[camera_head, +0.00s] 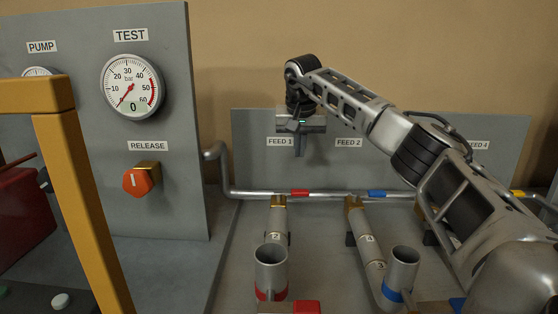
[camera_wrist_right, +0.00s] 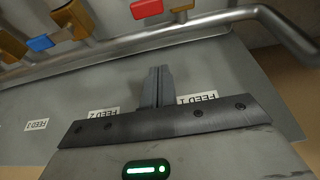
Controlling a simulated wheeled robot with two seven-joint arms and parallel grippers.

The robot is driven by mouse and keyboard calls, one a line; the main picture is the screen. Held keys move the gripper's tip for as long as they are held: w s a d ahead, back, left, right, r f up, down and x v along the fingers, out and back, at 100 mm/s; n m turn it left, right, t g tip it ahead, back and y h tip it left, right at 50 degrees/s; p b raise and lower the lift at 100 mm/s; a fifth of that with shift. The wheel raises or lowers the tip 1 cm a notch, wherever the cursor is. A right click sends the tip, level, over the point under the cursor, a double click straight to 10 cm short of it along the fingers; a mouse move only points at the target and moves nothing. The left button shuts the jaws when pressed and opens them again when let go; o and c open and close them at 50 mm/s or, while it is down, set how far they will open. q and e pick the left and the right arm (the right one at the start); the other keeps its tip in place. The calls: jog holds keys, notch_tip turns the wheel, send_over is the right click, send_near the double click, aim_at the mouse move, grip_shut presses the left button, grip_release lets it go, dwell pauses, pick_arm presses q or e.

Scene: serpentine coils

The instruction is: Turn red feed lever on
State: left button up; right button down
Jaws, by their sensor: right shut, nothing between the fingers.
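The red feed lever (camera_head: 300,193) shows as a short red handle lying crosswise, along the line of the grey pipe, beside a brass valve body (camera_head: 278,201) below the FEED 1 label. It also shows at the top of the right wrist view (camera_wrist_right: 147,8). My right gripper (camera_head: 301,153) is shut and empty, in front of the back panel near the FEED 1 label, above and apart from the red lever. Its closed fingers show in the right wrist view (camera_wrist_right: 159,72), pointing toward the pipe. My left gripper is not in view.
A blue lever (camera_head: 377,193) and brass valve (camera_head: 353,202) sit to the right. Upright tubes with red (camera_head: 271,270) and blue (camera_head: 402,270) bands stand in front. A gauge panel (camera_head: 90,170) and an orange bar (camera_head: 85,200) fill the left.

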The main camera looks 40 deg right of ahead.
aim_at(292, 195)
jog(key=x, duration=0.6)
jog(key=s+x, duration=0.1)
jog(key=x, duration=0.2)
jog(key=shift+f, duration=0.3)
jog(key=shift+s+a+r, duration=0.1)
jog(key=shift+s+a, duration=1.1)
jog(key=shift+s, duration=0.2)
jog(key=shift+p, duration=0.4)
